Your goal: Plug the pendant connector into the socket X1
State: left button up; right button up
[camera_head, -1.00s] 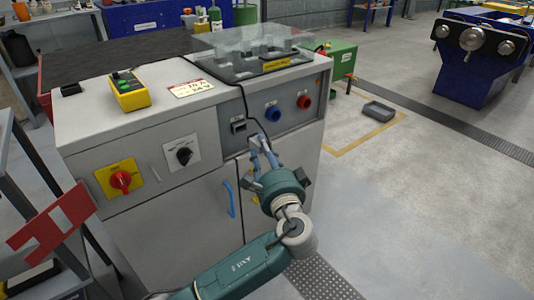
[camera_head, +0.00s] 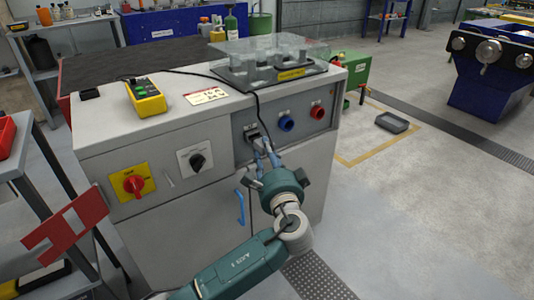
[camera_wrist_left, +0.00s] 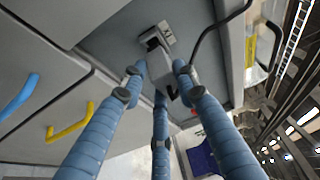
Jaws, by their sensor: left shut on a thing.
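The socket X1 (camera_head: 250,131) is a small dark square port on the cabinet's grey control panel, left of a blue round socket. It also shows in the left wrist view (camera_wrist_left: 157,37) with its dark opening. My left gripper (camera_head: 264,148) is just below and right of the socket, in front of the panel. In the left wrist view its blue fingers (camera_wrist_left: 157,78) are closed around the dark grey pendant connector (camera_wrist_left: 163,76), which is mostly hidden between them. The connector lies close to the socket; I cannot tell whether they touch. My right gripper is out of view.
The yellow pendant (camera_head: 146,97) lies on the cabinet top. Its black cable (camera_head: 257,108) hangs over the front edge to my gripper. Blue (camera_head: 286,123) and red (camera_head: 317,112) round sockets sit right of X1. A blue door handle (camera_head: 240,206) is below.

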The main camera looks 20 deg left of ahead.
pick_arm(q)
jog(key=shift+p, duration=0.4)
dwell(1.2)
jog(key=shift+w+a+r, duration=0.1)
jog(key=shift+w+a, duration=0.3)
jog(key=shift+a, duration=0.2)
jog(key=shift+w+a, duration=0.4)
jog(key=shift+a, duration=0.15)
dwell(0.3)
jog(key=o, duration=1.3)
jog(key=shift+w, duration=0.1)
jog(key=v, duration=1.2)
